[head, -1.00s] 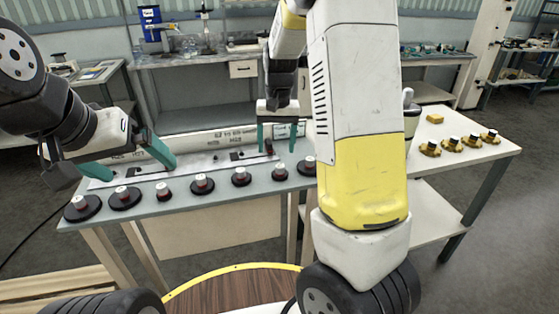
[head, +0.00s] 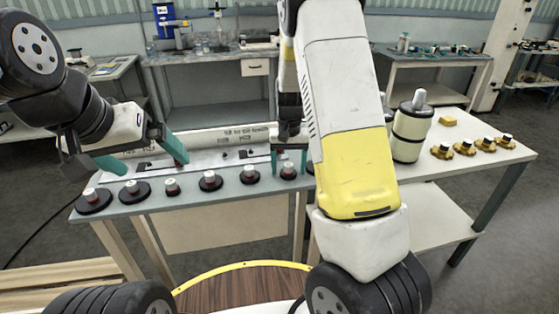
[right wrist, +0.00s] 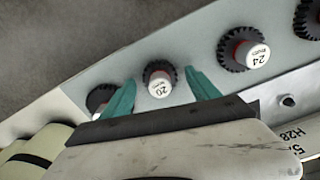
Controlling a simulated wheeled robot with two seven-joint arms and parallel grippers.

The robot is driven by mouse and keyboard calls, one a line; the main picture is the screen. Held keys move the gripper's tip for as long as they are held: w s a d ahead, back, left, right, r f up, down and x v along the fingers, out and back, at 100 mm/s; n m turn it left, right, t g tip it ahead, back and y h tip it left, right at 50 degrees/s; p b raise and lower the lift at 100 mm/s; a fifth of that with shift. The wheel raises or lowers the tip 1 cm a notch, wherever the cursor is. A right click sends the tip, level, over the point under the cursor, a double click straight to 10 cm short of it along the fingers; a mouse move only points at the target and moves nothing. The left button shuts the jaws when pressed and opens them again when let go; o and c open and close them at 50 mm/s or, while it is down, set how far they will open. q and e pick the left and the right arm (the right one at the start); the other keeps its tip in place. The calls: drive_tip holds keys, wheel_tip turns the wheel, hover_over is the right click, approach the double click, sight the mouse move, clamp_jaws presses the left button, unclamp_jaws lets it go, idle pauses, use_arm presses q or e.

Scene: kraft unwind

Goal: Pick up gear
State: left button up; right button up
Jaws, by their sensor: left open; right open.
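Several dark toothed gears with white-topped, red-sided hubs stand in a row along the front of the grey table (head: 160,206). My right gripper (head: 289,158) is open, its green fingers pointing down just above a small gear (head: 288,172). In the right wrist view, this gear, marked 20 (right wrist: 160,80), lies between the open fingertips (right wrist: 161,84). A larger gear marked 24 (right wrist: 243,50) is beside it, and another gear (right wrist: 101,97) is partly hidden by a finger. My left gripper (head: 142,155) is open and empty above the left end of the row.
A long light plate (head: 215,157) lies behind the gears. My right arm covers the middle of the table.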

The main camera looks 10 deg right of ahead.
drive_tip(key=shift+c, duration=0.4)
clamp_jaws()
drive_tip(key=shift+r, duration=0.1)
